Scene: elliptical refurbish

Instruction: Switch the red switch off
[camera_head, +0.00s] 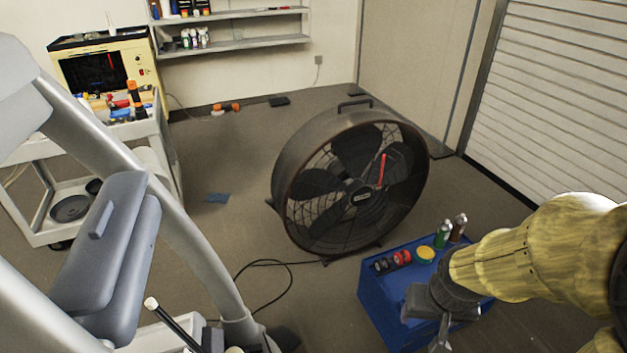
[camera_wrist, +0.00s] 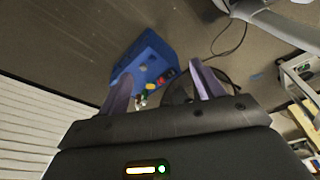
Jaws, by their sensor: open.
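A small red spot (camera_head: 141,72), possibly the red switch, shows on the front panel of the yellow machine (camera_head: 146,52) at the far upper left. It is too small to tell its position. My gripper (camera_head: 441,338) hangs at the lower right in the head view, in front of the blue box and far from the machine. In the wrist view my gripper (camera_wrist: 164,82) has its two fingers spread apart with nothing between them that it holds.
A large black fan (camera_head: 350,185) stands mid-floor, with a red bar across its front. A blue box (camera_head: 378,310) carries cans and small items; it also shows in the wrist view (camera_wrist: 150,48). A grey cart (camera_head: 40,230) holds tools. Floor left of the fan is mostly clear.

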